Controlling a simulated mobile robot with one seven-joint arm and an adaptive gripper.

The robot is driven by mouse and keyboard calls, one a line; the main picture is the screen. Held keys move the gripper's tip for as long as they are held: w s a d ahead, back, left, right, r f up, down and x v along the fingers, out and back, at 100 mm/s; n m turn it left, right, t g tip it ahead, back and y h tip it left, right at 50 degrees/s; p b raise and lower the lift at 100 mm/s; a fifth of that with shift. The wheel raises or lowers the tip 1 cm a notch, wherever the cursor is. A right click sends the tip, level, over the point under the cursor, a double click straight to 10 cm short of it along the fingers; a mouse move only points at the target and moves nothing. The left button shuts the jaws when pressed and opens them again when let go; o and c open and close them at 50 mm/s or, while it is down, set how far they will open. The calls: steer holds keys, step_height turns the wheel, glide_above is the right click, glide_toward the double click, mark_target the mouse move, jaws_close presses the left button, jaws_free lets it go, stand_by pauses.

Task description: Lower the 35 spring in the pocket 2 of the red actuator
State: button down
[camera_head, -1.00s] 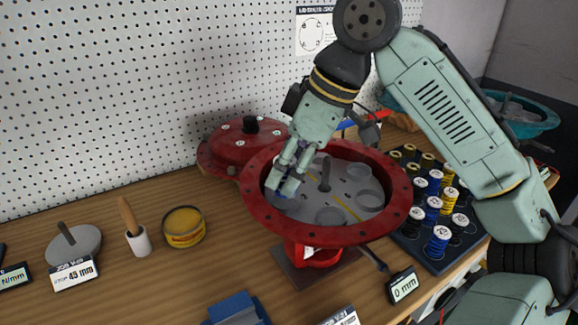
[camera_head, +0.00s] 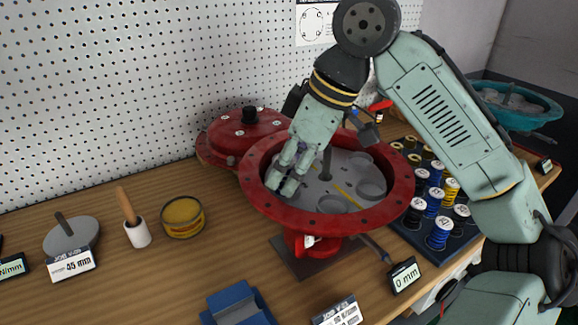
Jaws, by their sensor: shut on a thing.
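The red actuator (camera_head: 398,196) is an open round bowl with a bolted rim on a red stand. Its grey plate (camera_head: 318,190) has a central stem (camera_head: 325,163) and round pockets; open ones show at the right (camera_head: 371,187) and front (camera_head: 331,204). My gripper (camera_head: 281,187) reaches down inside the left part of the bowl, its fingertips low near the plate. It is shut on the spring, which the fingers hide almost wholly. I cannot see whether the spring is inside a pocket, and no pocket number is readable.
A red cover (camera_head: 245,137) sits behind the bowl at left. A dark tray (camera_head: 405,237) of blue, yellow and white-topped springs stands at right. A 0 mm display (camera_head: 404,278), blue block (camera_head: 238,305), yellow tin (camera_head: 183,216) and brush cup (camera_head: 137,233) are around the bowl.

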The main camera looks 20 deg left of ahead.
steer(key=c, duration=1.2)
jaws_free()
steer(key=shift+o, duration=0.2)
steer(key=v, duration=1.2)
